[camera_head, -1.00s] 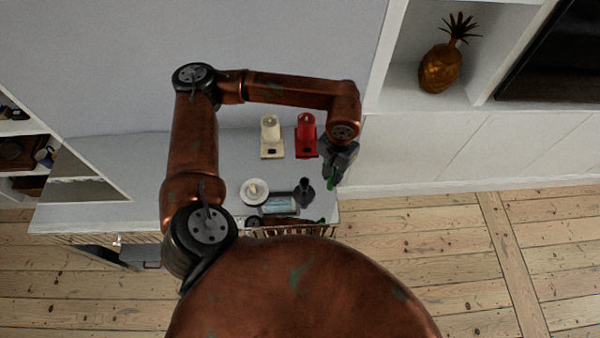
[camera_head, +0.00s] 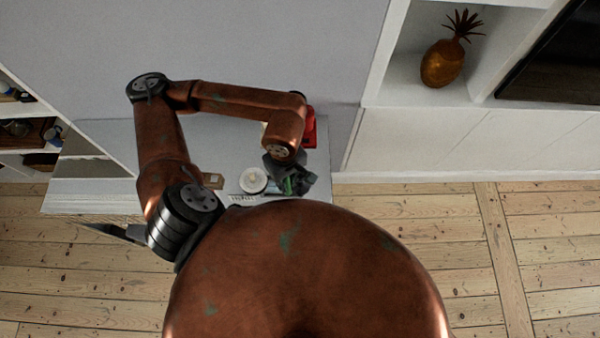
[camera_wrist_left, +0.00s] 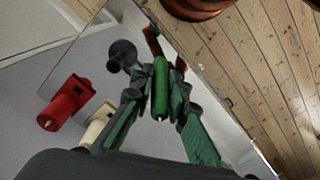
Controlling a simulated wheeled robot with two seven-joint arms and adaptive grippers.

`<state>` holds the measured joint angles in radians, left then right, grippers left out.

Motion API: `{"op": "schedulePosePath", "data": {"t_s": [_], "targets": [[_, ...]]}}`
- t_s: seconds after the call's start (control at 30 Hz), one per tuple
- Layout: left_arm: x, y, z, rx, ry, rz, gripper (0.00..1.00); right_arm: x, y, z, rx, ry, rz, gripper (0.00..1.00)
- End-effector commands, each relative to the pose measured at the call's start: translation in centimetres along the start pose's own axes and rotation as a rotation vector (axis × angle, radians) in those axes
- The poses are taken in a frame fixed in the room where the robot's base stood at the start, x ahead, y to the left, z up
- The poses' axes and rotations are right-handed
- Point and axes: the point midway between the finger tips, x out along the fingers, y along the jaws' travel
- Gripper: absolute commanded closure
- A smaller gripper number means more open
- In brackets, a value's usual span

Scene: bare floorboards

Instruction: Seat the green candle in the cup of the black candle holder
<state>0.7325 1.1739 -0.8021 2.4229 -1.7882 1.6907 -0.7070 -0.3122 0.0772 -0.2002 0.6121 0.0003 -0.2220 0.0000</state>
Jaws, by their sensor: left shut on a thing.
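The green candle (camera_wrist_left: 160,88) is between the fingers of my left gripper (camera_wrist_left: 163,72) in the left wrist view, its wick end toward the camera. The left gripper (camera_head: 290,181) is shut on it; in the head view only a bit of green shows at the fingers, above the table's front part. The black candle holder (camera_wrist_left: 122,54) stands on the table in the left wrist view, beside the candle and apart from it in the picture. In the head view my gripper and arm seem to hide the holder. My right gripper is not in view.
A white dish (camera_head: 253,181) with a pale item lies left of the gripper on the white table (camera_head: 95,140). A red object (camera_wrist_left: 66,102) and a cream one (camera_wrist_left: 98,124) stand near the holder. A pineapple ornament (camera_head: 442,63) sits in a shelf niche.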

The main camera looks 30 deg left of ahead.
Motion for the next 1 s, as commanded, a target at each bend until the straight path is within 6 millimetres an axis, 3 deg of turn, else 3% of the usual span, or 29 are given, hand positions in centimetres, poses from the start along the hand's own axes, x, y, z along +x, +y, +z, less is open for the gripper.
{"op": "schedulePosePath", "data": {"t_s": [0.2, 0.37, 0.6, 0.77, 1.0], "targets": [[-1.3, -2.4, 0.9, -0.222, 0.000, 0.008, 1.00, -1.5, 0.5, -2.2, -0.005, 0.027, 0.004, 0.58], [-0.8, -2.4, 0.7, -0.267, 0.003, 0.011, 1.00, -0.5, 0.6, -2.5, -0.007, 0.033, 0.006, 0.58], [0.3, -0.8, -0.3, -0.268, 0.004, 0.012, 1.00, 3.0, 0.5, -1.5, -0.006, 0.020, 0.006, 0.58], [0.8, 1.7, -1.8, -0.273, 0.000, 0.007, 1.00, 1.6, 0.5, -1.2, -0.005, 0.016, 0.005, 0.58], [3.7, 5.8, -4.3, -0.270, -0.003, 0.005, 1.00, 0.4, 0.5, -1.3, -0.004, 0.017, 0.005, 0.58]]}}
